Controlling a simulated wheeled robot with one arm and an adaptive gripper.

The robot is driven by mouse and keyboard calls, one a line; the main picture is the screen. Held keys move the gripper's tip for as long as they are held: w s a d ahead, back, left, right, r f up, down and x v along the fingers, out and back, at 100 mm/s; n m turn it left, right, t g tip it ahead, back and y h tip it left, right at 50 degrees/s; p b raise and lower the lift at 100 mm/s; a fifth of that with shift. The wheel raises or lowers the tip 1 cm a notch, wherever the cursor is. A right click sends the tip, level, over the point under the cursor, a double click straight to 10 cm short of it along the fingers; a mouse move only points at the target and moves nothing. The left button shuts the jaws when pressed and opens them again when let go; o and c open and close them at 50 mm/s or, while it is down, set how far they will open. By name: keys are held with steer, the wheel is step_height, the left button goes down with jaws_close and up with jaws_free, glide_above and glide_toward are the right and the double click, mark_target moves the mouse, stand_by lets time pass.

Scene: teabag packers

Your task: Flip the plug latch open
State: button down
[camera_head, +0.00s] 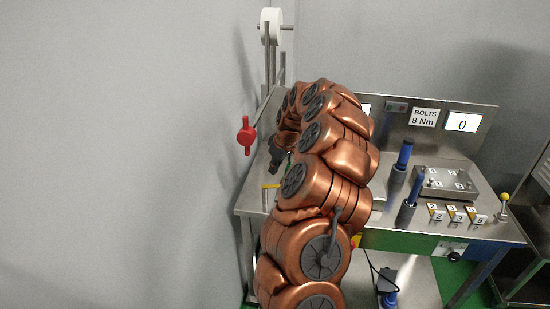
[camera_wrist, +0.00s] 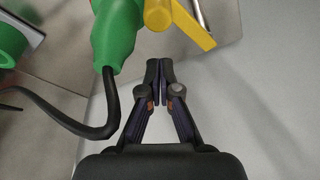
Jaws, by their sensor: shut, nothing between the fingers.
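The green plug (camera_wrist: 117,35) is at the top of the wrist view, with a black cable (camera_wrist: 105,130) curving down and left from it. The yellow latch (camera_wrist: 178,20) sits just right of the plug, its lever slanting down to the right. My gripper (camera_wrist: 160,70) is shut and empty, its fingertips just below the latch in the picture. I see a gap there and no clear contact. In the head view my gripper (camera_head: 278,157) is dark and small at the left end of the bench, partly hidden by my arm. The plug and latch are hard to make out there.
The metal bench (camera_head: 385,218) carries blue-handled tools (camera_head: 403,155), numbered blocks (camera_head: 455,213) and a display (camera_head: 462,122) on the right. Another green part (camera_wrist: 10,45) is at the wrist view's left edge.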

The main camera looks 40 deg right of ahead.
steer(key=shift+s+d+r+p, duration=0.15)
steer(key=shift+s+p, duration=0.3)
steer(key=shift+s, duration=1.3)
